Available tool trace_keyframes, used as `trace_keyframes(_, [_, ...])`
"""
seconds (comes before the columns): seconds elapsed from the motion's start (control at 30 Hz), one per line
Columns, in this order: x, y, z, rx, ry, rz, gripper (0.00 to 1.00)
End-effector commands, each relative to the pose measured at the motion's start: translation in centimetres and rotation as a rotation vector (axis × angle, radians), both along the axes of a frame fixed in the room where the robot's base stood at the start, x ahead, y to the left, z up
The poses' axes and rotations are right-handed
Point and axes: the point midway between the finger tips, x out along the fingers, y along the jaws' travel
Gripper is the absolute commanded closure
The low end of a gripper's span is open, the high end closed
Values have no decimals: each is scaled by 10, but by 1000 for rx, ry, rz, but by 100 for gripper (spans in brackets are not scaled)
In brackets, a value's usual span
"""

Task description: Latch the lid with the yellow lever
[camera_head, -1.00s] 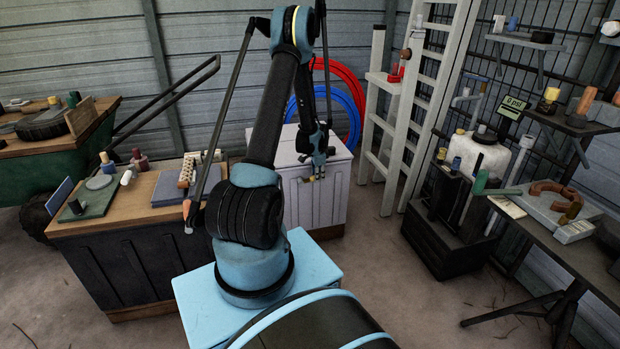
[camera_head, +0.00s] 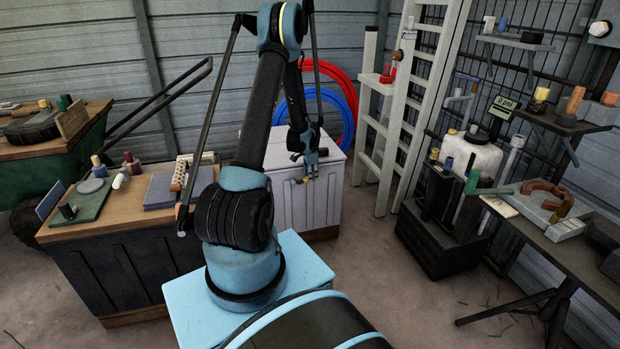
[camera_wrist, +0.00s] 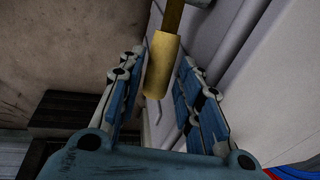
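The yellow lever (camera_wrist: 162,65) has a thick cylindrical grip and a thinner stem, which runs up out of the wrist view. My gripper (camera_wrist: 157,92) is open, with its blue-padded fingers on either side of the grip. The grip lies closer to the left finger; I cannot tell whether it touches. In the head view, my gripper (camera_head: 309,169) is at the front of the white chest (camera_head: 323,200), near the lid's front edge. A small yellow bit of the lever (camera_head: 302,181) shows below the fingers. The latch itself is hidden.
A workbench (camera_head: 125,235) with tools stands left of the chest. Red (camera_head: 335,72) and blue (camera_head: 340,103) hoses hang behind it. A white ladder (camera_head: 415,95) stands to its right. Bare floor (camera_head: 360,255) lies in front and right of the chest.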

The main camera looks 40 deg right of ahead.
Motion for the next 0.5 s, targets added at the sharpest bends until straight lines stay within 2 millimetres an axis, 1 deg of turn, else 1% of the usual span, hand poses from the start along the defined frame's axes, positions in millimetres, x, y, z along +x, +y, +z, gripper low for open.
trace_keyframes(0.1, [-3,4,16,0,0,0,67])
trace_keyframes(0.5, [-10,14,70,0,1,1,67])
